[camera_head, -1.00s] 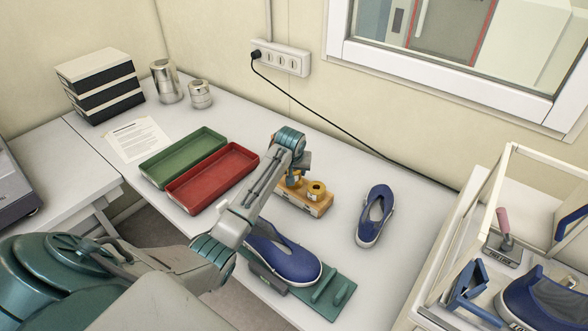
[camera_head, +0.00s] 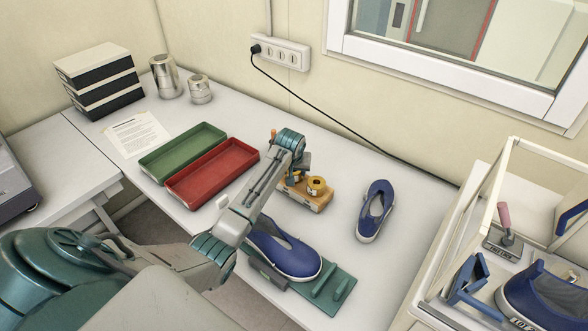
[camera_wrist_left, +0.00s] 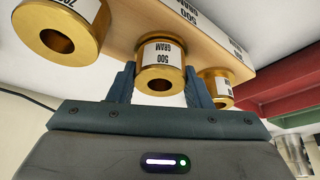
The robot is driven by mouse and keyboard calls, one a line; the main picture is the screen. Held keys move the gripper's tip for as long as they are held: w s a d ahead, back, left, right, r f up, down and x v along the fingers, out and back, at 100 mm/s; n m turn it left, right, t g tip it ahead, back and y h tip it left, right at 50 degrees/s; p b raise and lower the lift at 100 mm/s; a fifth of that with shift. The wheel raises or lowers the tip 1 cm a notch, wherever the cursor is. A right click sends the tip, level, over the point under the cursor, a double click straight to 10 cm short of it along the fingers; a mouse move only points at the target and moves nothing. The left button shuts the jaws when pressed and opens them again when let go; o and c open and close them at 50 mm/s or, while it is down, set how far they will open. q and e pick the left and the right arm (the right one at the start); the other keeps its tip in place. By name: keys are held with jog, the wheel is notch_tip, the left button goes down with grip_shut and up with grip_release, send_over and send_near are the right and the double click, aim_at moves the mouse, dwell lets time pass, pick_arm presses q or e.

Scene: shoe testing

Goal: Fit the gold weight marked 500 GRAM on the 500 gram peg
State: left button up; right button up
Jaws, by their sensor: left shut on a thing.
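My left gripper (camera_wrist_left: 158,88) is shut on the gold weight marked 500 GRAM (camera_wrist_left: 160,62), one finger on each side of it. The gripper is at the wooden rack (camera_head: 310,202) in the head view. In the wrist view the picture is upside down, and the weight's holed end faces the camera. The weight is at the rack's middle place, by a 500 GRAM label; its peg is hidden, and I cannot tell whether it is fully seated. A weight marked with 700 (camera_wrist_left: 62,32) and a smaller gold weight (camera_wrist_left: 218,88) flank it. My right gripper is not in view.
The red tray (camera_head: 166,185) and green tray (camera_head: 143,159) lie left of the rack. A blue shoe (camera_head: 290,259) on a green stand is in front of it. Another blue shoe (camera_head: 375,208) lies to the right, with clear table between it and the rack.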

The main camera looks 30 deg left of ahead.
pick_arm(q)
jog(key=o, duration=1.2)
jog(key=shift+o, duration=1)
jog(key=shift+f, duration=0.1)
jog(key=shift+s+d+r+b, duration=0.15)
jog(key=shift+r+b, duration=0.15)
jog(key=shift+r, duration=0.15)
jog(key=b+v, duration=0.3)
jog(key=v, duration=0.7)
